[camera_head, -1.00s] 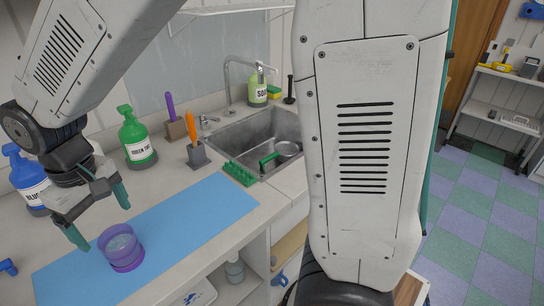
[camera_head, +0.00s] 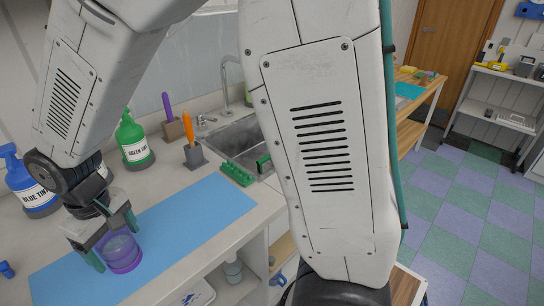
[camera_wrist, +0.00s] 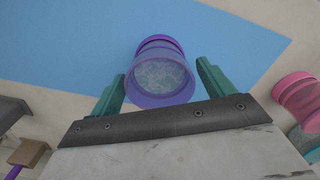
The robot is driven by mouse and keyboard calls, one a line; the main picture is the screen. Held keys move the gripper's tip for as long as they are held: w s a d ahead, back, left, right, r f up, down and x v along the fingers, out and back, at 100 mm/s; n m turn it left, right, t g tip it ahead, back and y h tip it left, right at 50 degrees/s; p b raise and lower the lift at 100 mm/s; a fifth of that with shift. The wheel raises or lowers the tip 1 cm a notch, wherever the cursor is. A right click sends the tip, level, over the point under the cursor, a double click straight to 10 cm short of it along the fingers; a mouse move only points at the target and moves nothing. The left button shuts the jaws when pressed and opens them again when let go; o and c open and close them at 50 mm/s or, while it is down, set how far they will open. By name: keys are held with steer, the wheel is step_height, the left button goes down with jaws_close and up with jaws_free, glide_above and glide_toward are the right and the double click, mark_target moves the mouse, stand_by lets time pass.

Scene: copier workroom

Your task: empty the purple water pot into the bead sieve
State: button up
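The purple water pot (camera_head: 122,258) stands upright on the blue mat, with clear contents showing through its open top in the wrist view (camera_wrist: 160,76). My gripper (camera_head: 117,248) is open at the pot. In the wrist view its teal fingers (camera_wrist: 161,69) lie on either side of the pot, with gaps showing; I see no grip. A green handle (camera_head: 264,162) shows in the sink, probably the bead sieve's; my arm hides its bowl.
The blue mat (camera_head: 195,220) is otherwise clear. The sink (camera_head: 232,145) is partly hidden. A pink pot (camera_wrist: 298,98) shows in the wrist view.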

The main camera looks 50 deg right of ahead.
steer(key=c, duration=0.8)
steer(key=shift+r, duration=2.5)
steer(key=c, duration=0.3)
